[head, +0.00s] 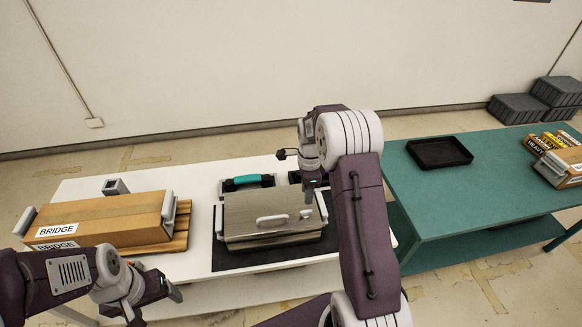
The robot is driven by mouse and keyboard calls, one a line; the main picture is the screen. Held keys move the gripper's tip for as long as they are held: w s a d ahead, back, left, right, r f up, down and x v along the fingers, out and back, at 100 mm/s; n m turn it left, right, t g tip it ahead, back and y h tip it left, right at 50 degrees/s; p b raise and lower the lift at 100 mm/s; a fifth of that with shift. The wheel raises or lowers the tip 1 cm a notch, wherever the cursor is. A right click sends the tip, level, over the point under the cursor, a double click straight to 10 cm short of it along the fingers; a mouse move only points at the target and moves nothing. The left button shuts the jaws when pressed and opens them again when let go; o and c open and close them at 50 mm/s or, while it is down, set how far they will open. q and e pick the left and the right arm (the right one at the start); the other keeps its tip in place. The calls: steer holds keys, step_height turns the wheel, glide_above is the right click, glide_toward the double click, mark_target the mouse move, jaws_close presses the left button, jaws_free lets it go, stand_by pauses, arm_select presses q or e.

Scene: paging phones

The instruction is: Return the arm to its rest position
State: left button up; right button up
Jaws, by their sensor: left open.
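My left gripper (158,298) is at the lower left, open, in front of the white table's near edge. No object shows between its fingers. My right arm rises from the bottom and bends down. Its gripper (308,196) is over the right part of a silver metal case (256,222) with a pale handle on top. I cannot tell whether this gripper touches the case or whether its jaws are open, as they are small and partly hidden.
A cardboard box labelled BRIDGE (105,218) lies on a wooden pallet on the white table (200,180). A teal-topped device (248,183) sits behind the case. The green table (465,205) at right holds a black tray (440,152) and boxes.

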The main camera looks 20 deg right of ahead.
steer(key=s+a+r+n+t+b, duration=0.1)
steer(key=s+a+r+n+b, duration=0.2)
steer(key=s+a+n+b, duration=0.4)
steer(key=s+a+f+n, duration=0.2)
steer(key=s+n, duration=0.3)
steer(key=n, duration=0.1)
steer(key=s+a+f+n+p, duration=0.1)
steer(key=s+a+f+n, duration=0.1)
steer(key=s+n, duration=0.4)
steer(key=shift+s+f+n, duration=0.25)
steer(key=shift+f+n, duration=0.2)
steer(key=shift+n, duration=0.35)
steer(key=shift+s, duration=0.1)
steer(key=shift+d, duration=0.1)
